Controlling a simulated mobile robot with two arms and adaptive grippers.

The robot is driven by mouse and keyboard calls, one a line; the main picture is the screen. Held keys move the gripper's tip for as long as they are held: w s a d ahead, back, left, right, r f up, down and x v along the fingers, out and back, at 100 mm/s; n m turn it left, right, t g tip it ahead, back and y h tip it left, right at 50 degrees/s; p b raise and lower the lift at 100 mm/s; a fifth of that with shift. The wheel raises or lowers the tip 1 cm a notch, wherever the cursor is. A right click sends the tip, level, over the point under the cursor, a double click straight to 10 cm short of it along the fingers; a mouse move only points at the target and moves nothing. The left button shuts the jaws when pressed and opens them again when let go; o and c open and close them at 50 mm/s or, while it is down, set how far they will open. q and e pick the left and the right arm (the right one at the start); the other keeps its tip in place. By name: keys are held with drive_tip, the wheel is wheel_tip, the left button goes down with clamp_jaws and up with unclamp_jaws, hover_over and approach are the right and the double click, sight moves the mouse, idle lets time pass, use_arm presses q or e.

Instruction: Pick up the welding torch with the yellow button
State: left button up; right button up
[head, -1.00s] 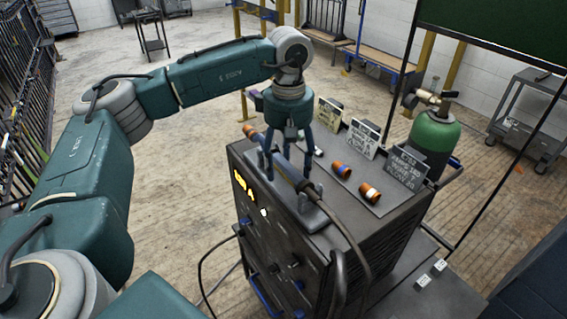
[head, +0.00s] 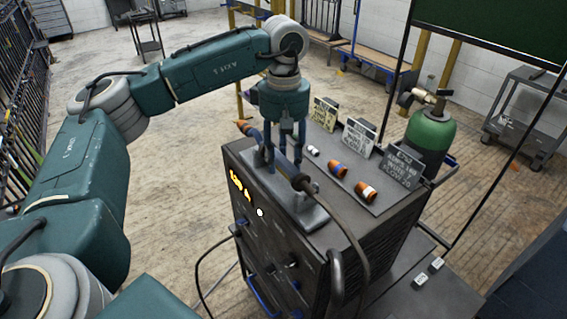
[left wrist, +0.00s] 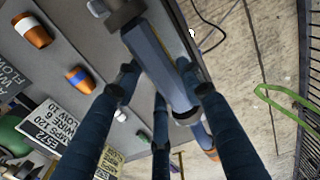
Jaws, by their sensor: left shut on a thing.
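The welding torch (head: 283,166) lies across the top of the dark welding machine (head: 340,240). It has a blue-grey handle, an orange nozzle end at the left and a dark cable at the near end. Its handle also shows in the left wrist view (left wrist: 160,65). My left gripper (head: 283,160) points down from above with its fingers closed around the handle. In the left wrist view, the gripper (left wrist: 165,88) has fingers on both sides of it. I cannot make out a yellow button; the fingers cover part of the handle. My right gripper is not in view.
A grey bracket (head: 304,212) stands under the torch's cable end. Several small nozzles, one orange and blue (head: 338,170), and printed cards (head: 359,137) sit on the machine top. A green gas cylinder (head: 431,138) stands behind. The floor at left is open.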

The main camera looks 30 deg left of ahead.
sight(285, 156)
use_arm(q)
wheel_tip(285, 156, up, 8)
drive_tip(key=shift+w+d+r+b, duration=0.1)
drive_tip(key=shift+r+b, duration=0.05)
drive_tip(key=shift+b, duration=0.3)
wheel_tip(285, 156, up, 10)
drive_tip(key=p, duration=0.2)
drive_tip(key=shift+p, duration=0.3)
